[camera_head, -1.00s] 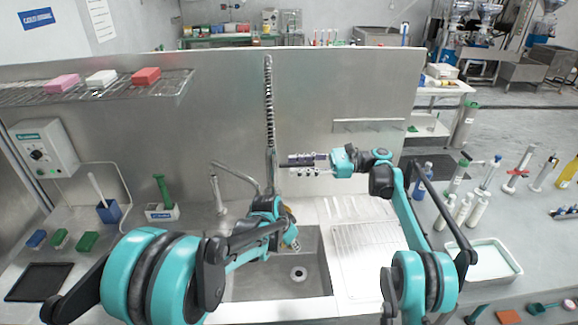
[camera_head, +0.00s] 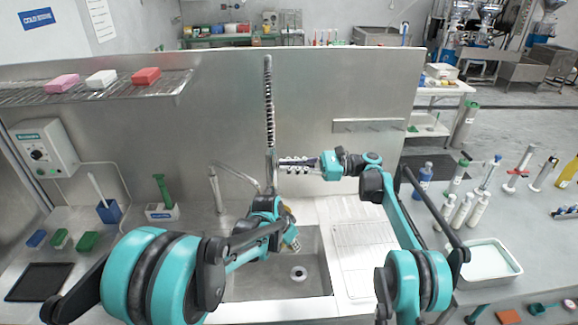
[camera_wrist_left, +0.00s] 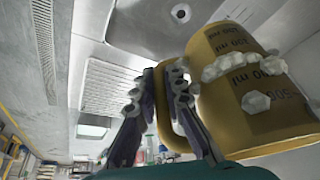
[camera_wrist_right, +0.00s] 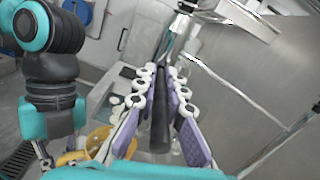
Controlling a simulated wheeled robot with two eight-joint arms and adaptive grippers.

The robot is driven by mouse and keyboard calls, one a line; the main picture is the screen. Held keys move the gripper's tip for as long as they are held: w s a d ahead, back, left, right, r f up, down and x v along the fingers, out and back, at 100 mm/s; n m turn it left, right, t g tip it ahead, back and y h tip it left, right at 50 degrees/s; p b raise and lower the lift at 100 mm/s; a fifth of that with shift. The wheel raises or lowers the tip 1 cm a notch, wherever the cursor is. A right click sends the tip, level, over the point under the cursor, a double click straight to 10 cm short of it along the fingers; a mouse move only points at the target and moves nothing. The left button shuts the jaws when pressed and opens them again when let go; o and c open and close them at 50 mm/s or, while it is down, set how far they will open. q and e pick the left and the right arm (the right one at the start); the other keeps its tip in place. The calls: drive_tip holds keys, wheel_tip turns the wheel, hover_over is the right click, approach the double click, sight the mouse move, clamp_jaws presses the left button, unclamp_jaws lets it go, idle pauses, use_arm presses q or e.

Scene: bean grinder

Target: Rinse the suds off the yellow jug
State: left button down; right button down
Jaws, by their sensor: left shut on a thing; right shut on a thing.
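The yellow jug (camera_wrist_left: 228,118) fills the right of the left wrist view, with dark measuring marks and lumps of white suds (camera_wrist_left: 256,102) on its side. My left gripper (camera_wrist_left: 168,78) is shut on the jug's handle. In the head view my left gripper (camera_head: 287,238) is over the sink (camera_head: 270,284), and the jug is mostly hidden behind my arm. My right gripper (camera_head: 290,164) is shut beside the spring-hose tap (camera_head: 269,105). The right wrist view shows a dark upright spray handle (camera_wrist_right: 160,115) between its fingers. No water stream is visible.
A thin tap (camera_head: 215,190) stands left of the sink. A ribbed drainboard (camera_head: 362,258) is right of it. Several bottles (camera_head: 461,210) and a white tray (camera_head: 490,262) stand farther right. A steel backsplash (camera_head: 340,90) rises behind.

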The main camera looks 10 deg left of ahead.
drive_tip(key=shift+f+y, duration=0.15)
drive_tip(key=shift+y, duration=0.45)
drive_tip(key=c, duration=1.6)
unclamp_jaws()
drive_tip(key=v, duration=1.2)
drive_tip(key=shift+w, duration=0.1)
